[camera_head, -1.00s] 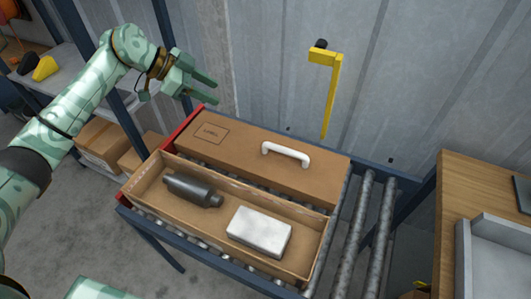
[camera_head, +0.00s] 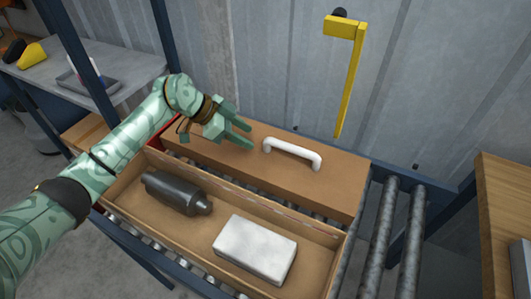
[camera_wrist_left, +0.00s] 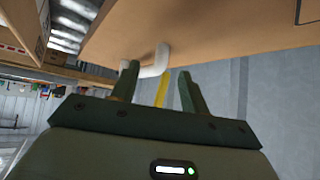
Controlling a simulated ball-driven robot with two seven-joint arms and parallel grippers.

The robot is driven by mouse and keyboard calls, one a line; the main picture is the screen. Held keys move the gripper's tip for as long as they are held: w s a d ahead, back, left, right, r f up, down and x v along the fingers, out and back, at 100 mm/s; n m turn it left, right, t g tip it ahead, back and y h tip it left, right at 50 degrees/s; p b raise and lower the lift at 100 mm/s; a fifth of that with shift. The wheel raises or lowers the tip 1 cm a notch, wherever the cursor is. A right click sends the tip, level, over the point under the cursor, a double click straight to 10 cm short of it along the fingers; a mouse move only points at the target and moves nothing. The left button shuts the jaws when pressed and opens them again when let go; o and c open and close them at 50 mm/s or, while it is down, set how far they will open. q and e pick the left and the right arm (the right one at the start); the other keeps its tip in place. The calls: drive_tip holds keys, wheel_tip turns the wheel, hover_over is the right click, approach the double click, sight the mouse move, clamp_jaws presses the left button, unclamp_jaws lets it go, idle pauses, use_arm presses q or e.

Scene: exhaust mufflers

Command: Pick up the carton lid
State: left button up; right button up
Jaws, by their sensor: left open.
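The carton lid (camera_head: 335,183) is a long brown cardboard piece with a white handle (camera_head: 291,153) on top. It lies behind the open carton (camera_head: 128,199) on the roller conveyor. My left gripper (camera_head: 247,138) is open and empty over the left part of the lid, a short way left of the handle. In the left wrist view the handle (camera_wrist_left: 155,64) shows beyond the two spread fingers (camera_wrist_left: 157,82), with the lid's brown surface (camera_wrist_left: 215,25) behind it. The fingers appear apart from the handle. My right gripper is not in view.
The open carton holds a dark muffler (camera_head: 176,192) and a white block (camera_head: 255,248). A yellow bracket (camera_head: 350,75) stands out near the back wall. Bare rollers (camera_head: 395,235) lie to the right, and a wooden table (camera_head: 506,215) stands at the far right.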

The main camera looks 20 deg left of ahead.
sight(261, 151)
use_arm(q)
drive_tip(key=shift+w+d+f, duration=0.2)
drive_tip(key=shift+d+f, duration=0.2)
drive_tip(key=shift+f, duration=0.05)
drive_tip(key=b+x, duration=0.3)
drive_tip(key=x, duration=0.2)
drive_tip(key=shift+w+a+f, duration=0.1)
drive_tip(key=shift+w, duration=0.2)
drive_tip(key=shift+r, duration=0.25)
drive_tip(key=shift+c, duration=0.4)
clamp_jaws()
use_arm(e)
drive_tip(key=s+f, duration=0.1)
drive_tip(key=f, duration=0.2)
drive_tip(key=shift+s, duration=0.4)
